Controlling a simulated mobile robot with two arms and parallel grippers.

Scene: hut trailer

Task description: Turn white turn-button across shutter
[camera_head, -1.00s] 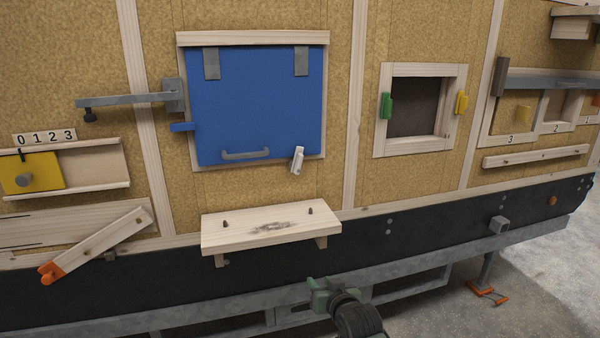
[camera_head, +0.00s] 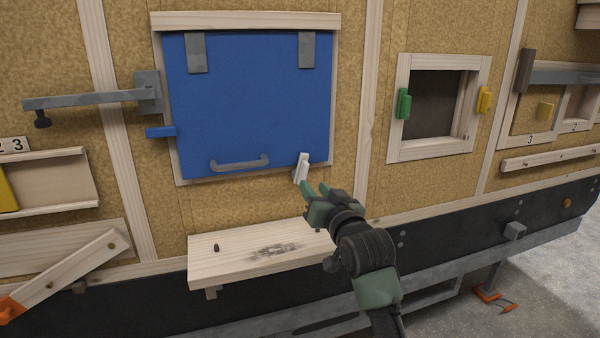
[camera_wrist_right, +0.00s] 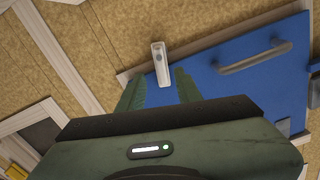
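The white turn-button (camera_head: 301,166) is at the lower edge of the blue shutter (camera_head: 245,105), near its lower right corner. It stands nearly upright, its top leaning a little right. In the right wrist view, the turn-button (camera_wrist_right: 159,62) shows beside the blue shutter (camera_wrist_right: 225,75). My right gripper (camera_head: 314,188) is just below and right of the button in the head view. In the wrist view, the right gripper's fingers (camera_wrist_right: 158,90) are apart, with the button's near end in line with the gap; contact cannot be told. My left gripper is out of view.
A wooden shelf (camera_head: 260,256) juts out below the shutter. A grey handle (camera_head: 239,163) is on the shutter, and a grey bar (camera_head: 85,99) sticks out at left. A framed opening (camera_head: 434,105) with green and yellow turn-buttons is to the right.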

